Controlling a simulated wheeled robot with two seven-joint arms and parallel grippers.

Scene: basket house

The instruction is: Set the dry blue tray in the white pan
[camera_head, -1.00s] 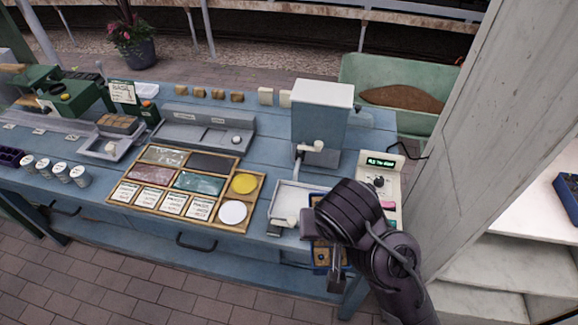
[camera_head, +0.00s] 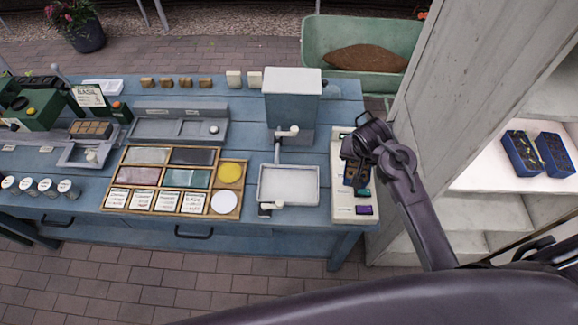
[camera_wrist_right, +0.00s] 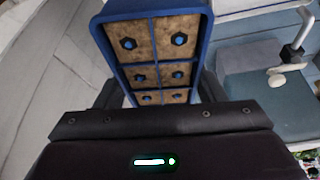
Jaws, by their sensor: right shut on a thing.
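The blue tray (camera_wrist_right: 152,8) fills the upper middle of the right wrist view. Its cells hold pale brown, dry-looking soil, each with a dark round spot. My right gripper (camera_wrist_right: 160,93) is shut on it. In the head view the right gripper (camera_head: 360,152) is over the pale control box, right of the white pan; the tray is mostly hidden there. The white pan (camera_head: 289,185) looks empty and sits on the table below a grey dispenser, apart from the held tray. My left gripper is not in view.
A grey dispenser (camera_head: 291,100) with a spout arm stands behind the pan. A pale control box (camera_head: 350,212) is right of it. A wooden divided case (camera_head: 172,180) is left of it. Two blue trays (camera_head: 521,153) lie on the right shelf by a grey post (camera_head: 450,110).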

